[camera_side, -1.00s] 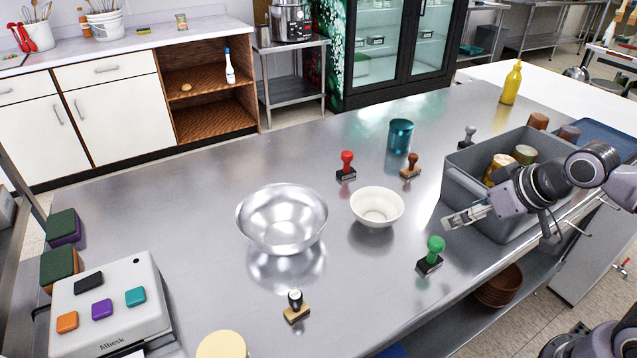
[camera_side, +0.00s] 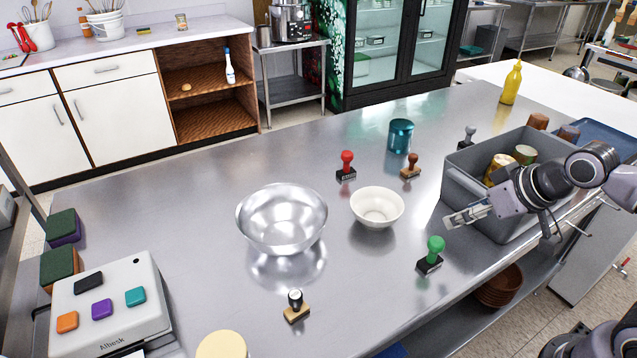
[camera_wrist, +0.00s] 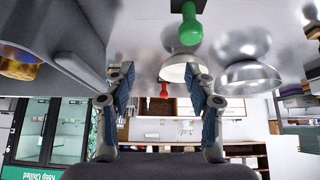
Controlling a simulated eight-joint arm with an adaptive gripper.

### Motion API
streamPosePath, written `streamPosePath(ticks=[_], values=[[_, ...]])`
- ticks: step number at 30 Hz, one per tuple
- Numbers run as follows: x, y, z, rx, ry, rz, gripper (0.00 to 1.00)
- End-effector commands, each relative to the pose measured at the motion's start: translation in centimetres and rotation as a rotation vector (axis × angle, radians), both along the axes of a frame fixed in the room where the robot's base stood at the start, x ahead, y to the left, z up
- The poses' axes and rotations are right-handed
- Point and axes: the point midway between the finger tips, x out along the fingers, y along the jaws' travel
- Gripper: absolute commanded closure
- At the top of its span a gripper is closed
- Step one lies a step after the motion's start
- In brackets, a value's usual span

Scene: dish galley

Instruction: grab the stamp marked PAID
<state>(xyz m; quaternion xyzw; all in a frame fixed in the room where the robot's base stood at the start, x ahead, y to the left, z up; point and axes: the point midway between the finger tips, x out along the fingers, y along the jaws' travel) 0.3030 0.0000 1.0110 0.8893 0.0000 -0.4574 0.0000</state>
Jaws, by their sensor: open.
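Several stamps stand apart on the steel counter in the side view: a red stamp (camera_side: 346,160) with a black base, a brown stamp (camera_side: 411,166), a grey stamp (camera_side: 467,135), a green stamp (camera_side: 432,250) and a black-knobbed stamp (camera_side: 296,304) on a wooden base. The red stamp's base bears pale lettering, too small to read; I cannot tell which is marked PAID. My gripper (camera_side: 467,217) is open and empty, by the grey bin's left side, above and behind the green stamp. The wrist view shows its spread fingers (camera_wrist: 161,95), the green stamp (camera_wrist: 190,28) and the red stamp (camera_wrist: 164,91).
A grey bin (camera_side: 462,197) holding jars stands beside my gripper. A white bowl (camera_side: 377,219) and a steel bowl (camera_side: 282,240) stand mid-counter. A teal cup (camera_side: 400,148) is behind. A button box (camera_side: 110,318) is front left.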

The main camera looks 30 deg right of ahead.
Motion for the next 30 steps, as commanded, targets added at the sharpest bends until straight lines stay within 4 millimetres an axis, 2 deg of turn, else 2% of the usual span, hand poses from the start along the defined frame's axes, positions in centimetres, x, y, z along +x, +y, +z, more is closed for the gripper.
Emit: streamPosePath(ticks=[5, 11, 15, 21, 30], values=[[0.2, -0.1, 0.2, -0.011, 0.006, 0.01, 0.45], [2.8, -0.8, 2.5, -0.116, 0.069, 0.115, 0.45], [5.8, -1.6, 4.3, -0.229, 0.146, 0.238, 0.45], [10.3, -3.0, 6.0, -0.373, 0.262, 0.419, 0.45], [17.3, -5.1, 6.3, -0.547, 0.449, 0.699, 0.45]])
